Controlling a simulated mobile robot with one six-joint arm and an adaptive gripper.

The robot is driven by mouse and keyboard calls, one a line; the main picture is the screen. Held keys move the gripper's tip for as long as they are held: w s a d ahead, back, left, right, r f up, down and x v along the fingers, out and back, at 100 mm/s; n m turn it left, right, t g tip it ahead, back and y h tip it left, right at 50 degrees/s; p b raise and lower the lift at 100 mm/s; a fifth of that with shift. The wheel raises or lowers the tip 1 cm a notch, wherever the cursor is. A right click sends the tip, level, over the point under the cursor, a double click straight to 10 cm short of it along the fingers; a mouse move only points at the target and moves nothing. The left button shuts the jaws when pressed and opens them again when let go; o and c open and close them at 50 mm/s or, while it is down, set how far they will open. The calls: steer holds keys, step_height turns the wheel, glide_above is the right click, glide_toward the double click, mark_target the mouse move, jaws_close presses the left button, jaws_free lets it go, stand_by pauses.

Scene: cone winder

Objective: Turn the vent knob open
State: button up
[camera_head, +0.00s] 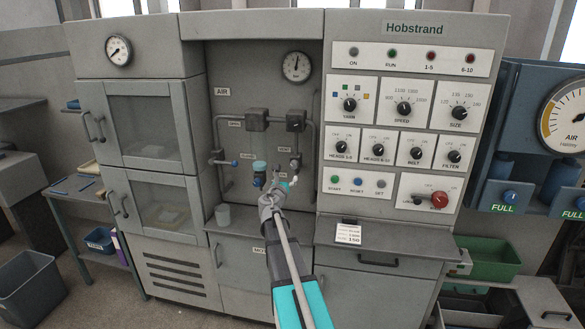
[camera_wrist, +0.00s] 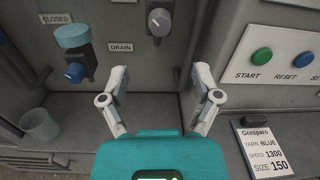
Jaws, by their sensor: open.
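A grey round knob (camera_wrist: 160,20) with a pale pointer mark sits on the back panel of the machine's recess at the top of the wrist view. It also shows in the head view (camera_head: 295,163), just above my gripper. In the head view my gripper (camera_head: 284,183) reaches into the recess.
A pale cup (camera_wrist: 39,124) stands on the ledge at left. The START button (camera_wrist: 262,56) and control panel (camera_head: 340,195) border the recess at right. Pipes (camera_head: 217,130) run along the panel. A job card (camera_wrist: 262,148) lies at lower right.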

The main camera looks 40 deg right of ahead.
mark_target(293, 167)
steer(key=x, duration=1.1)
jaws_close()
stand_by(0.3)
